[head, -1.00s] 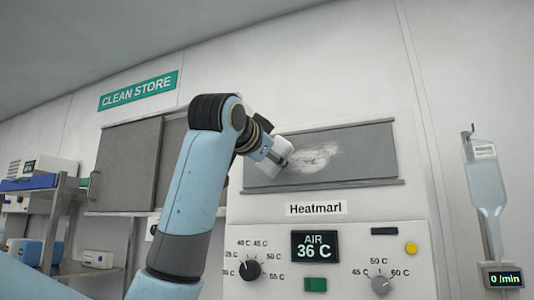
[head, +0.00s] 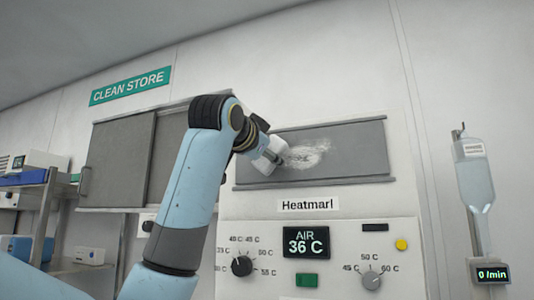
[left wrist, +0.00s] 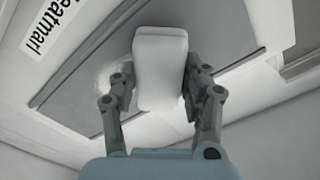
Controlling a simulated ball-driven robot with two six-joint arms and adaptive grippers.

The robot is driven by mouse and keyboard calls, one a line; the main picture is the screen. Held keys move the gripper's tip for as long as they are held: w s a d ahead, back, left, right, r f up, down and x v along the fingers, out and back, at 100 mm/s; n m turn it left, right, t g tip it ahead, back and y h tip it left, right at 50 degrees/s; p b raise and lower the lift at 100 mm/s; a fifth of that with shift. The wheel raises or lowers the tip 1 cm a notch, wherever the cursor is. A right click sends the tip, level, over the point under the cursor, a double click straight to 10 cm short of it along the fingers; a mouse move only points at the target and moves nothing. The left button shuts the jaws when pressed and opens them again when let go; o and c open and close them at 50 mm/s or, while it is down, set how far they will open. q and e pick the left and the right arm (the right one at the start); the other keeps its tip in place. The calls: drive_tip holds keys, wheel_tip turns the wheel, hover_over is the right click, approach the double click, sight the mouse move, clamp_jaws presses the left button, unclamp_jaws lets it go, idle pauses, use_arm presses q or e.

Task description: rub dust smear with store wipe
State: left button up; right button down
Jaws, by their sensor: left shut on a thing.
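The dust smear (head: 311,154) is a whitish, streaky patch on the grey panel (head: 360,150) above the Heatmarl label. My left gripper (head: 272,155) is at the left edge of the smear in the head view. In the left wrist view the left gripper (left wrist: 160,95) is shut on the white wipe (left wrist: 160,55), a rounded block held between its two fingers. The wipe is in front of the panel and hides part of it; I cannot tell if it touches. A little of the smear (left wrist: 108,65) shows left of the wipe. My right gripper is not in view.
Below the panel is a control face with knobs (head: 242,266) and an air display (head: 306,242). A fluid bag (head: 474,180) hangs at the right. A grey sliding-door cupboard (head: 115,165) and shelves (head: 40,210) stand at the left.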

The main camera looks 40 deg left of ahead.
use_arm(q)
drive_tip(key=shift+p+x, duration=0.3)
drive_tip(key=shift+x, duration=0.5)
